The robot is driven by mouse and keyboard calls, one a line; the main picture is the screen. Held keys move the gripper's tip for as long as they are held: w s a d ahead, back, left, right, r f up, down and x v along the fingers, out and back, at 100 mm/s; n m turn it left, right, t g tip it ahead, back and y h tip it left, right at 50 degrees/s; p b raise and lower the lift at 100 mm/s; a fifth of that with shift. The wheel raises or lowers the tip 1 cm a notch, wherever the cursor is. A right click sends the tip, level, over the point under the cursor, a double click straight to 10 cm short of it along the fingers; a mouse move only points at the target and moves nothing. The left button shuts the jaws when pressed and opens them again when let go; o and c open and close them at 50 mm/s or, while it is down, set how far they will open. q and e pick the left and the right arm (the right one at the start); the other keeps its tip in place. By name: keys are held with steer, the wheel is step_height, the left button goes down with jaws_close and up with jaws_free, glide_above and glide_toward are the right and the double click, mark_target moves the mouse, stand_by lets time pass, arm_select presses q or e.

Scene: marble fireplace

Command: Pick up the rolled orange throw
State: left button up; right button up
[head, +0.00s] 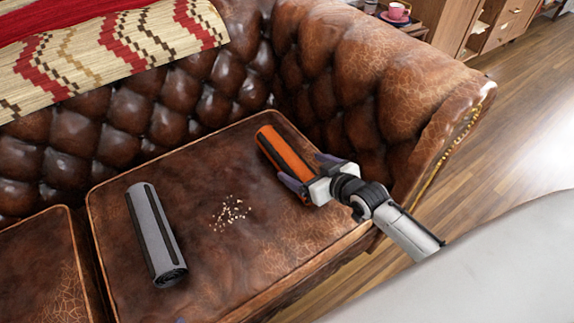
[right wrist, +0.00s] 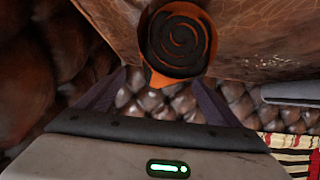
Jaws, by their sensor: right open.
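The rolled orange throw (head: 284,150), orange with dark bands, lies on the brown leather seat cushion (head: 215,255) near the sofa's right arm. My right gripper (head: 306,169) is at its near end, with the two fingers spread on either side of the roll's line. In the right wrist view the throw's dark spiral end (right wrist: 180,40) faces the camera, above the gap between the open fingers (right wrist: 160,80). Nothing is held. I cannot tell whether a finger touches the roll. My left gripper does not show clearly in either view.
A rolled grey throw (head: 155,232) with dark stripes lies on the left of the same cushion. Pale crumbs (head: 230,212) are scattered between the rolls. The tufted sofa arm (head: 400,75) rises close on the right. A patterned blanket (head: 100,55) covers the backrest.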

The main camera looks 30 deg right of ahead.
mark_target(291, 162)
arm_select(q)
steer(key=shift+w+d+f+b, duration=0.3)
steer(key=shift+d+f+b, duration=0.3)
steer(key=shift+b, duration=0.6)
arm_select(e)
steer(key=x, duration=0.5)
steer(key=shift+w+a, duration=0.4)
steer(key=shift+w, duration=0.05)
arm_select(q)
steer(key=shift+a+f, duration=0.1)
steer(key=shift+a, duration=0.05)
arm_select(e)
steer(key=shift+r, duration=0.1)
